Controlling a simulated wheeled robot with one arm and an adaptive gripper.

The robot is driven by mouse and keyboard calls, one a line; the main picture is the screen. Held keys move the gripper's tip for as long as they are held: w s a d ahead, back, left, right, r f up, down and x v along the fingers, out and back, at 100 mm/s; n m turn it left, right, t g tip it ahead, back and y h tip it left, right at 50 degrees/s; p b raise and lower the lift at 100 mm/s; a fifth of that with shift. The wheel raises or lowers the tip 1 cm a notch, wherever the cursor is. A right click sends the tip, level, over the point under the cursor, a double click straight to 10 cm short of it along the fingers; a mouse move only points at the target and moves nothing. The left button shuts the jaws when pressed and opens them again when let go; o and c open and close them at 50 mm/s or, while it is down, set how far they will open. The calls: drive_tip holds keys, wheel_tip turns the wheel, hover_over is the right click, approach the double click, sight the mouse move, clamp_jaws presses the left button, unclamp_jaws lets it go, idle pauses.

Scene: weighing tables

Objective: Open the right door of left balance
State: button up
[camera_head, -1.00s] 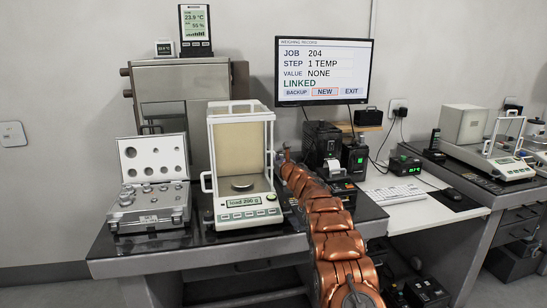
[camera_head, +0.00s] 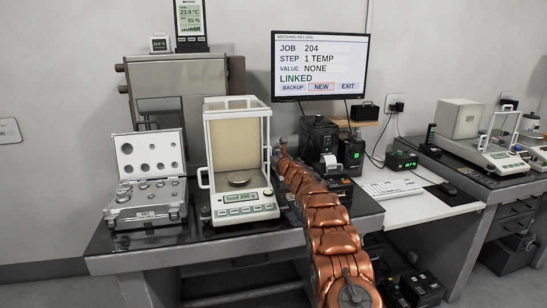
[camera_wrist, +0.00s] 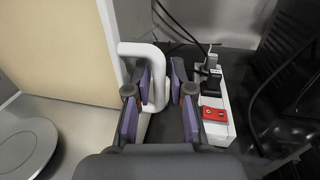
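The door's white loop handle (camera_wrist: 160,62) shows large in the wrist view, beside the white frame post. My gripper (camera_wrist: 161,73) is open, with one dark, purple-padded finger on each side of the handle's bar. The left finger reaches into the loop; I cannot tell whether either pad touches. In the head view my gripper is small beside the balance's right side.
A case of weights (camera_head: 148,214) stands open left of the balance. A power strip (camera_wrist: 215,115) with a red switch and cables lies right of my gripper. A small printer (camera_head: 330,168), black boxes and a monitor (camera_head: 320,65) are behind and right. Another balance (camera_head: 497,160) stands far right.

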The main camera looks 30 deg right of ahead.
drive_tip(key=shift+s, duration=0.1)
drive_tip(key=s+a, duration=0.1)
drive_tip(key=s, duration=1)
drive_tip(key=shift+s, duration=0.4)
idle(0.3)
idle(0.7)
